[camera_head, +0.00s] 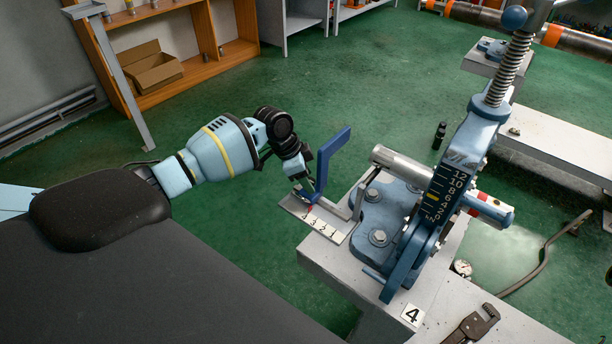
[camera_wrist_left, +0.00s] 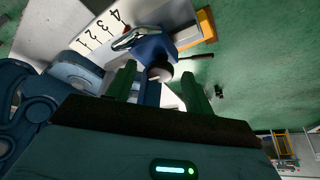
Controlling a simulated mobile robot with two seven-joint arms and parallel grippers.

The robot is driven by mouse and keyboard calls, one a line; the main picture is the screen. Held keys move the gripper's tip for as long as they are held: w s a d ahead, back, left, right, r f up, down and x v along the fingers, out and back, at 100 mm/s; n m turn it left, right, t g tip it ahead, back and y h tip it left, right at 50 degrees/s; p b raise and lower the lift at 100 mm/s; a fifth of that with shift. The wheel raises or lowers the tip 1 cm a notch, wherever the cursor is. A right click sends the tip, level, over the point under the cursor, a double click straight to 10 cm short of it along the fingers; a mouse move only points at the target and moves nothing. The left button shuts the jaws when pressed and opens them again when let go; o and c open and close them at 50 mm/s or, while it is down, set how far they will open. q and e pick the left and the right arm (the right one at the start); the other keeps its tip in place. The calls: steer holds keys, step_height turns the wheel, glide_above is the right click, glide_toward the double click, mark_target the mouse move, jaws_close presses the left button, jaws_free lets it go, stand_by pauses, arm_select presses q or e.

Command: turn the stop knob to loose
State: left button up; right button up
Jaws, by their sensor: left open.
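The stop is a blue block (camera_wrist_left: 152,46) on a white scale plate marked with numbers, beside the pipe vise. A tall blue stop plate (camera_head: 334,157) stands up from the scale plate (camera_head: 330,228) in the head view, where the knob is hidden behind my gripper. My left gripper (camera_head: 305,183) is at the stop. In the wrist view its two green fingers (camera_wrist_left: 158,78) are open, one on each side of the knob. Contact cannot be told. My right gripper is not in view.
The blue pipe vise (camera_head: 446,193) with a grey pipe (camera_head: 402,166) and spring column stands right of the stop on a grey bench (camera_head: 330,261). A wrench (camera_head: 474,325) lies at the bench front. Shelves (camera_head: 200,35) stand at the back left.

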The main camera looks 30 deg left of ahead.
arm_select(q)
steer(key=v, duration=0.7)
steer(key=shift+s+r+p, duration=0.15)
steer(key=shift+r+p, duration=0.2)
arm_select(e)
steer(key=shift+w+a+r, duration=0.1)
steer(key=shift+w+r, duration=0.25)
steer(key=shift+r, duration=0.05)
arm_select(q)
steer(key=shift+a, duration=0.15)
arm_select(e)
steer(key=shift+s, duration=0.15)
